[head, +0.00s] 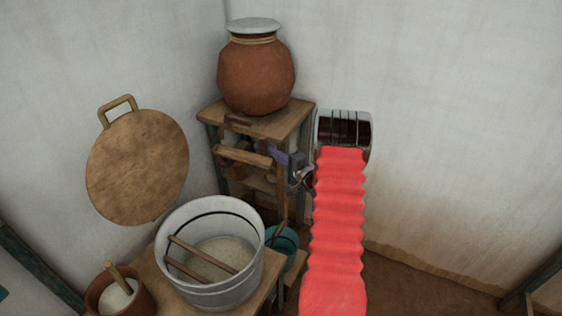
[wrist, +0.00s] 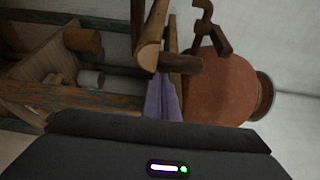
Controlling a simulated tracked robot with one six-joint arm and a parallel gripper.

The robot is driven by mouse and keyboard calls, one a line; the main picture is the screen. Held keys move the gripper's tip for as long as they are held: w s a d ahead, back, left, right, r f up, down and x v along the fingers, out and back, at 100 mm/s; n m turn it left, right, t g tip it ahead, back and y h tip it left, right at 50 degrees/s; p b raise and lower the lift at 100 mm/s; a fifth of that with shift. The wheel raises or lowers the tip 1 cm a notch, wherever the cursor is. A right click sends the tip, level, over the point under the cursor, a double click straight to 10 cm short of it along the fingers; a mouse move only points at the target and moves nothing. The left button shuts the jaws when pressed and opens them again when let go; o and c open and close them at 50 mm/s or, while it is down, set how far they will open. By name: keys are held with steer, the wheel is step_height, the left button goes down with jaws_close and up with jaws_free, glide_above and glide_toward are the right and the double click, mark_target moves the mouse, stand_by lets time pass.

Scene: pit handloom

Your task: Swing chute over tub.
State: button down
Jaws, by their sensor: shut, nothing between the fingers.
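A pale wooden piece, which looks like the chute (head: 243,154), juts out to the left below the clay pot on the wooden stand. In the wrist view it seems to be the light rounded wood (wrist: 152,38) at top centre. The tub (head: 174,228) is a grey round vessel, lower left of the stand, with pale contents and two sticks across it. My gripper (head: 297,175) is shut and empty at the stand's right side, right of the chute. A purple strip (head: 279,155) lies between them; it also shows in the wrist view (wrist: 162,98). My fingertips are partly hidden.
The clay pot (head: 256,75) with a pale lid stands on the stand's top (head: 290,118). A teal bucket (head: 288,243) is low behind the tub. A brown pot (head: 105,296) stands left of it. A round board (head: 137,168) hangs on the wall.

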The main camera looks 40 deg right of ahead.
steer(key=shift+w, duration=0.8)
